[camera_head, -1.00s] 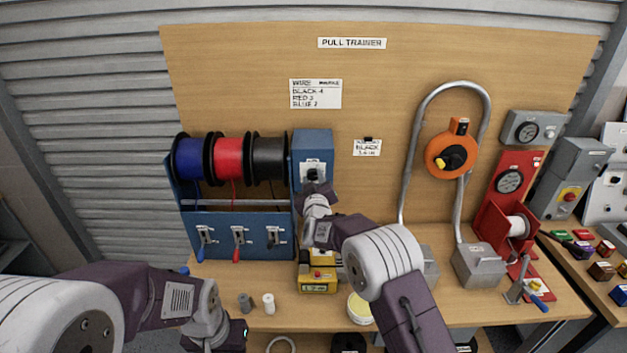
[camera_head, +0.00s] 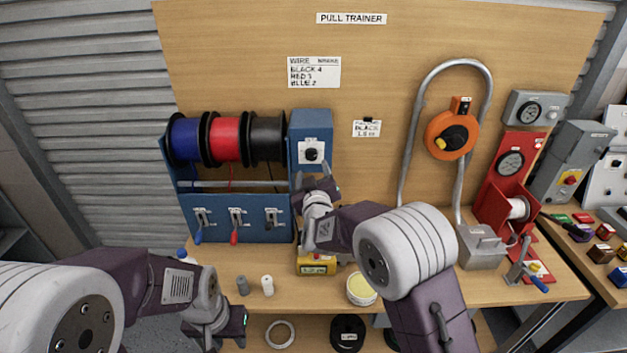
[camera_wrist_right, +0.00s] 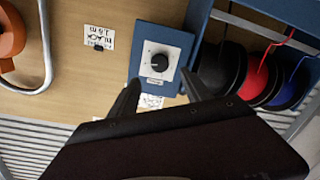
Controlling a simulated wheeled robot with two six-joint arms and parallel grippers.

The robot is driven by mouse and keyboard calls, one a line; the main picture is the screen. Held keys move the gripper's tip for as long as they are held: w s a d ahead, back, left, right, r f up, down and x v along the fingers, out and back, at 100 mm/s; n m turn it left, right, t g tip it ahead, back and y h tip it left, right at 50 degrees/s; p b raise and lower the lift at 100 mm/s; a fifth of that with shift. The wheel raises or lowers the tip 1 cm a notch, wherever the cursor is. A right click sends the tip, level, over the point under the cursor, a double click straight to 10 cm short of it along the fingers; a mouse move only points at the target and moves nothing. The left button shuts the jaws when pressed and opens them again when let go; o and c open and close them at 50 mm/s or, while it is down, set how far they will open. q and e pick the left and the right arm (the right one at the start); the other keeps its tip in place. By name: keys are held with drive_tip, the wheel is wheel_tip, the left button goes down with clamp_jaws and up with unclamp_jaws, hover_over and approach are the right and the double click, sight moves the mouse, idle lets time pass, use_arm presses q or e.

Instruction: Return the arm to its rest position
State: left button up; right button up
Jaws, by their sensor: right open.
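My right gripper (camera_head: 322,187) is in front of the blue box (camera_head: 312,125) with a black knob (camera_head: 311,154) on a white plate. The gripper sits just below the knob and apart from it. In the right wrist view its two fingers (camera_wrist_right: 160,92) are spread and empty, with the knob (camera_wrist_right: 159,62) beyond the gap. My left gripper (camera_head: 238,326) hangs low at the front edge of the bench, and its jaws are too unclear to read.
Blue, red and black wire spools (camera_head: 226,139) sit left of the blue box above several levers. A yellow device (camera_head: 317,265) and a yellow-topped tub (camera_head: 361,289) stand under my right arm. An orange reel (camera_head: 452,136) and a bent grey pipe (camera_head: 483,80) are to the right.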

drive_tip(key=shift+s, duration=0.55)
drive_tip(key=shift+d, duration=0.1)
